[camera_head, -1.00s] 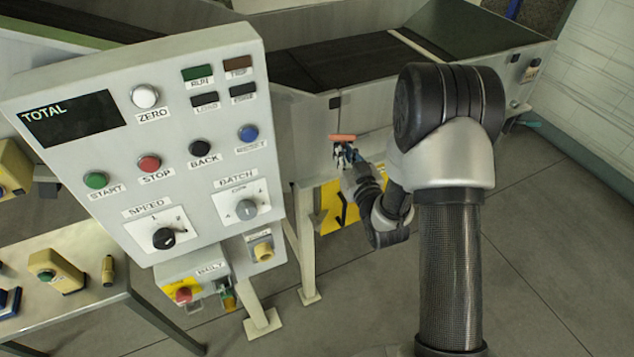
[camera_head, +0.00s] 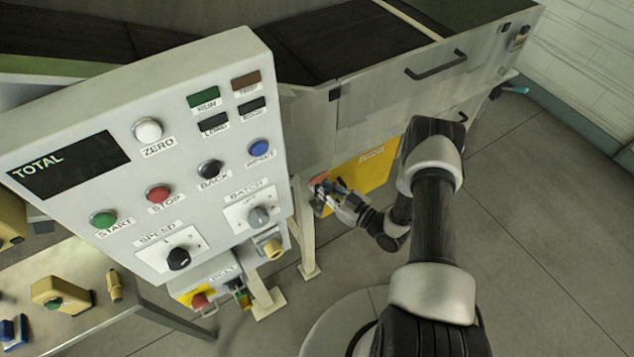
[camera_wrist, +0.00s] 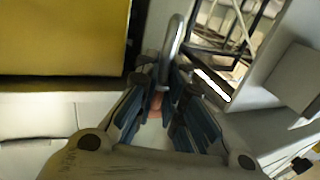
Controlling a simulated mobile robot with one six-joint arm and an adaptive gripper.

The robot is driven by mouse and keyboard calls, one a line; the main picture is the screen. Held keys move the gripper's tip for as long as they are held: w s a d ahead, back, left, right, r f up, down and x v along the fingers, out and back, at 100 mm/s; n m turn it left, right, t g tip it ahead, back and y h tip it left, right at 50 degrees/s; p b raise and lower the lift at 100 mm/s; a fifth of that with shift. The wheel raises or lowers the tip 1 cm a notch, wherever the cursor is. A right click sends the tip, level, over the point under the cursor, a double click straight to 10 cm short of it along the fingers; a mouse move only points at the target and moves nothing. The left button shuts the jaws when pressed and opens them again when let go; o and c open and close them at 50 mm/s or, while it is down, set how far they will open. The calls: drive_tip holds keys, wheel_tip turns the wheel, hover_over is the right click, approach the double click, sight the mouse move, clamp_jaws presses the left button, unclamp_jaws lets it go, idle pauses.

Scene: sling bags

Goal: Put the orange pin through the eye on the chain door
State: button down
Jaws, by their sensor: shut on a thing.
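My gripper (camera_head: 325,196) is shut on the orange pin (camera_head: 318,182), near the upper left corner of the yellow door (camera_head: 362,172) under the conveyor. In the wrist view the fingers (camera_wrist: 162,100) close around the pin, and a small pinkish-orange part (camera_wrist: 155,103) shows between them. A grey metal loop (camera_wrist: 174,42) rises just beyond the fingertips; I cannot tell whether it is the eye or part of the pin. The yellow door (camera_wrist: 65,38) fills the upper left there. Whether the pin touches the door is hidden.
A control panel (camera_head: 100,185) with buttons and knobs stands close left of my gripper. A pale support leg (camera_head: 304,230) is just beside the gripper. A bench (camera_head: 95,320) with small switch boxes is at lower left. The floor (camera_head: 540,240) at right is clear.

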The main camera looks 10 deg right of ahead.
drive_tip(key=shift+f, duration=0.1)
drive_tip(key=shift+f+b, duration=2.8)
drive_tip(key=shift+f, duration=0.05)
drive_tip(key=shift+f+b, duration=2.7)
drive_tip(key=shift+b, duration=0.25)
drive_tip(key=c, duration=1.7)
unclamp_jaws()
drive_tip(key=shift+s+f, duration=0.1)
drive_tip(key=shift+o, duration=0.5)
drive_tip(key=shift+a, duration=0.1)
drive_tip(key=shift+s, duration=0.1)
drive_tip(key=v, duration=1.2)
drive_tip(key=shift+d, duration=0.25)
